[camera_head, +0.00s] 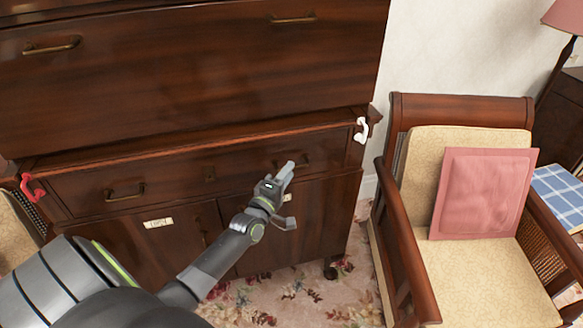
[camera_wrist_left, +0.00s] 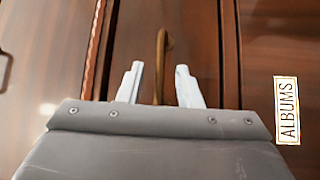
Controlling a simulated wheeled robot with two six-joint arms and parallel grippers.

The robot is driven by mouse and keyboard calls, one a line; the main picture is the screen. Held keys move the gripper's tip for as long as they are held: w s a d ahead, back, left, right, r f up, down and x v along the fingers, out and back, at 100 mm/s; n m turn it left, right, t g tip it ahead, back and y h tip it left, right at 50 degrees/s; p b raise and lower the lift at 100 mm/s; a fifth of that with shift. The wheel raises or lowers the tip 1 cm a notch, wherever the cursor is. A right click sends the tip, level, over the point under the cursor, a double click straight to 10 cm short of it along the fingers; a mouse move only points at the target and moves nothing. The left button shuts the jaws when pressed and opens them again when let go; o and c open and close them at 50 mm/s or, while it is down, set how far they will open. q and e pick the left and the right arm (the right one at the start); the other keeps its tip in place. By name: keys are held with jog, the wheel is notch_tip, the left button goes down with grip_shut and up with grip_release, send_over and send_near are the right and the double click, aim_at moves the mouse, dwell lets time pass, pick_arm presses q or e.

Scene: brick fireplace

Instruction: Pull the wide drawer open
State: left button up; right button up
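The wide drawer (camera_head: 235,172) is a dark wooden front with two brass handles, and it looks shut. Its left handle (camera_head: 125,194) is free. My left gripper (camera_head: 290,167) is at its right handle (camera_head: 306,161). In the left wrist view, that brass handle (camera_wrist_left: 162,60) stands upright in the picture, and its near end lies between the two pale, parted fingers of the gripper (camera_wrist_left: 158,85). The fingers are open, and I cannot tell whether either touches the handle. My right gripper is not in view.
Cupboard doors with paper labels are below; one label (camera_wrist_left: 288,110) reads ALBUMS. A red pull (camera_head: 31,187) and a white pull (camera_head: 361,131) flank the drawer. A cushioned armchair (camera_head: 480,280) stands close on the right. Floral carpet (camera_head: 300,297) lies in front.

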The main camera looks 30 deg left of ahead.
pick_arm(q)
jog(key=shift+w+a+r, duration=0.1)
jog(key=shift+w+r, duration=0.05)
jog(key=shift+w, duration=1.2)
grip_shut()
